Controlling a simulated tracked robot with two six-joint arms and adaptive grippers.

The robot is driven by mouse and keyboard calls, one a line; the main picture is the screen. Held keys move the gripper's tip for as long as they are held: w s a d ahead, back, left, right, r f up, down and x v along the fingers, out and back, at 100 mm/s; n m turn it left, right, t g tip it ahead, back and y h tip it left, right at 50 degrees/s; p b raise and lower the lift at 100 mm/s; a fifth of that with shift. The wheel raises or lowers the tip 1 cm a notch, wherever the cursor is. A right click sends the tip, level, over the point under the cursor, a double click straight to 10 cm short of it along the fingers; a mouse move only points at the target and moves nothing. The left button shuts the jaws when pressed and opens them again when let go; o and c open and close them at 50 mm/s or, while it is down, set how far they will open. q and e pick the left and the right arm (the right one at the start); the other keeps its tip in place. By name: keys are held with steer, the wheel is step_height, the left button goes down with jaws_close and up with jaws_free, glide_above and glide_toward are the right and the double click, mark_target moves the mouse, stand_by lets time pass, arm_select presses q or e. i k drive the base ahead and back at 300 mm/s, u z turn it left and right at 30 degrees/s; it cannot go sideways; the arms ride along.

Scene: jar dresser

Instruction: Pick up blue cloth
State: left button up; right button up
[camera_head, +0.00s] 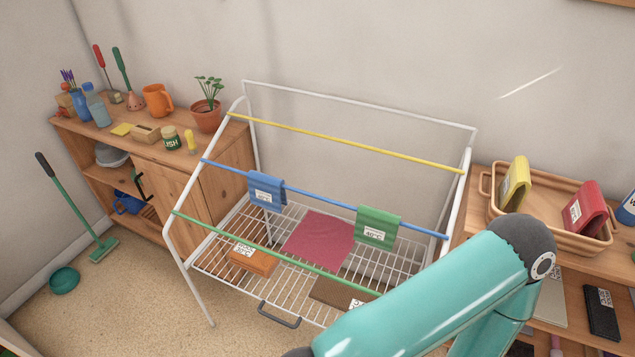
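A blue cloth (266,191) with a white label hangs folded over the blue rail (325,200) of the white drying rack, left of the middle. A green cloth (378,227) with a label hangs over the same rail farther right. A teal arm of mine fills the lower right of the picture, in front of the rack's right side. Neither gripper shows in this view. Nothing of mine touches the blue cloth.
The white drying rack (245,100) also has yellow and green rails. A red cloth (317,240), an orange cloth (252,259) and a brown cloth (340,292) lie on its lower grid. A tray (484,186) with cloths stands right; a wooden dresser (165,179) stands left.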

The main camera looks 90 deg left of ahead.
mark_target(265, 192)
steer(key=u, duration=0.05)
steer(key=k, duration=1.7)
steer(key=u, duration=1.45)
steer(key=i, duration=0.9)
steer(key=u, duration=0.15)
